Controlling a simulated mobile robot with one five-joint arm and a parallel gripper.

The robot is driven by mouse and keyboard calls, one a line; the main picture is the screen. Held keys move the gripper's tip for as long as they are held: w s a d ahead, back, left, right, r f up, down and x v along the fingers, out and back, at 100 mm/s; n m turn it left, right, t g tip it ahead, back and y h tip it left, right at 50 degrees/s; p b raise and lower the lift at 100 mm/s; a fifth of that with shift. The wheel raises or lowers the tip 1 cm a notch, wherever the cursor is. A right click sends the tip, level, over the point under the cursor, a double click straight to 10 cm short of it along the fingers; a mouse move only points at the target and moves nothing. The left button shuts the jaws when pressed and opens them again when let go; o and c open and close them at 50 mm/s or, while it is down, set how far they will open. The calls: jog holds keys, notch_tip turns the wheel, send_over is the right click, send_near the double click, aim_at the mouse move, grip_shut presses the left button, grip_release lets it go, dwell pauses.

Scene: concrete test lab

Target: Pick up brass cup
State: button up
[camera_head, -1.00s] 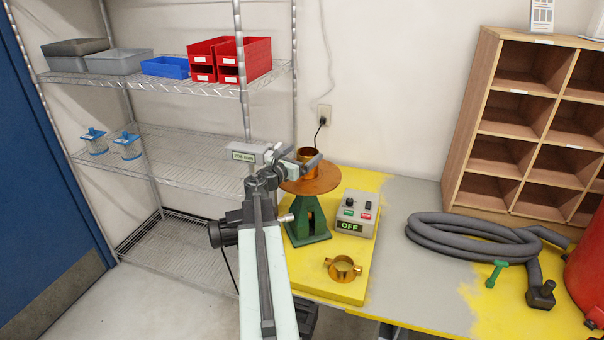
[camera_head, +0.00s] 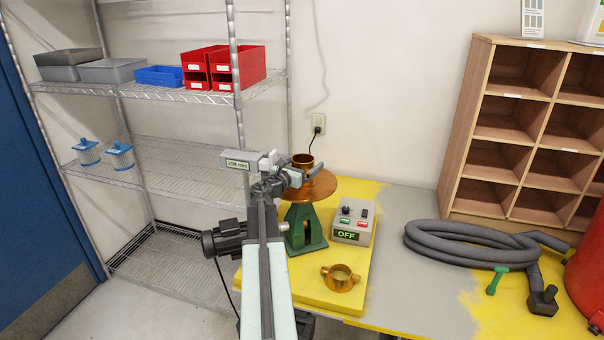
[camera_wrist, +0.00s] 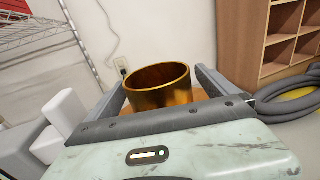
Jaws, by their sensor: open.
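The brass cup (camera_head: 303,163) stands upright on a round copper-coloured disc (camera_head: 322,188), on top of a green stand (camera_head: 303,228). My gripper (camera_head: 305,170) is at the cup, and its fingers hide part of the cup in the head view. In the wrist view the brass cup (camera_wrist: 160,87) shows its open rim and lies between the two spread fingers of my gripper (camera_wrist: 160,88). The gripper is open. The cup's lower part is hidden behind the gripper body.
A control box (camera_head: 353,221) reading OFF and a brass ring with side lugs (camera_head: 340,278) sit on the yellow plate (camera_head: 345,302). A coiled grey hose (camera_head: 470,243) lies to the right. A wire shelf (camera_head: 170,160) stands at left, and wooden pigeonholes (camera_head: 515,130) at right.

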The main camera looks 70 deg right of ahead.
jog(key=x, duration=0.2)
jog(key=shift+d, duration=0.35)
jog(key=shift+a, duration=0.1)
